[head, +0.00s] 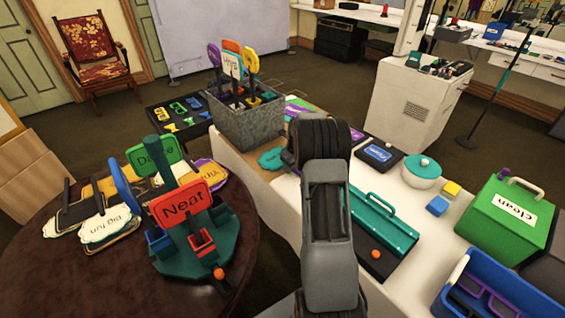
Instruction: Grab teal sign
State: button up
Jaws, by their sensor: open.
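A flat teal piece with a scalloped edge (272,159) lies at the left edge of the white table, just left of my arm; part of it may be hidden behind the arm. I see no lettering on it, so I cannot tell for sure that it is a sign. A green sign (154,155) and a red sign reading "Neat" (183,203) stand upright in a dark teal stand (180,262) on the round table. My arm rises through the middle of the view; my gripper does not show.
A grey bin (245,128) holds several upright signs. The round brown table (90,275) also carries flat signs. The white table (405,285) holds a teal toolbox (385,222), a lidded pot (423,172), a green box (508,220) and a blue caddy (500,295).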

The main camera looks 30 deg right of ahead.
grip_shut()
dwell(0.3)
